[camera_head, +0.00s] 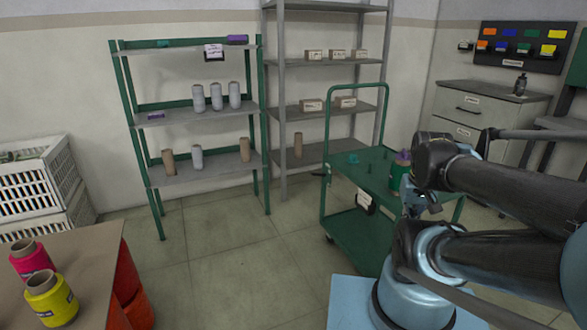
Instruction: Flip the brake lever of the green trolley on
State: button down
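The green trolley (350,239) stands right of centre, in front of the shelves. It has an upright tube handle (324,140), an upper deck with small pegs and a lower deck. My arm comes in from the right and covers the trolley's right part. My gripper (425,208) seems to be the small part by the trolley's right side, partly behind my arm links. Its fingers are too small to tell whether they are open.
A green cone (399,172) with a purple top stands on the trolley's upper deck. A green-framed shelf (190,171) with cones and a grey rack are behind. A table (85,262) with pink and yellow cones is at left. The floor between is clear.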

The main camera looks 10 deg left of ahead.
jog(key=shift+w, duration=0.55)
jog(key=w+a+r+n+t+y, duration=0.1)
jog(key=w+a+r, duration=0.25)
jog(key=w, duration=0.75)
jog(key=w+a+r+n+y, duration=0.1)
jog(key=w+a+r, duration=0.25)
jog(key=w, duration=0.75)
jog(key=w+a+r+n+t+y, duration=0.15)
jog(key=w+a, duration=0.35)
jog(key=w, duration=0.6)
jog(key=w+a+f+y, duration=0.1)
jog(key=w+a+f, duration=0.3)
jog(key=w, duration=0.6)
jog(key=w+a+f+n+t+y, duration=0.1)
jog(key=w+a+f, duration=0.4)
jog(key=w+f, duration=0.2)
jog(key=w+a+f+n+y, duration=0.1)
jog(key=w+a+f, duration=0.3)
jog(key=w, duration=0.8)
notch_tip(320, 180, down, 2)
jog(key=shift+w+a+f+y, duration=0.15)
jog(key=shift+w+a+y, duration=0.1)
jog(key=shift+w+y, duration=0.1)
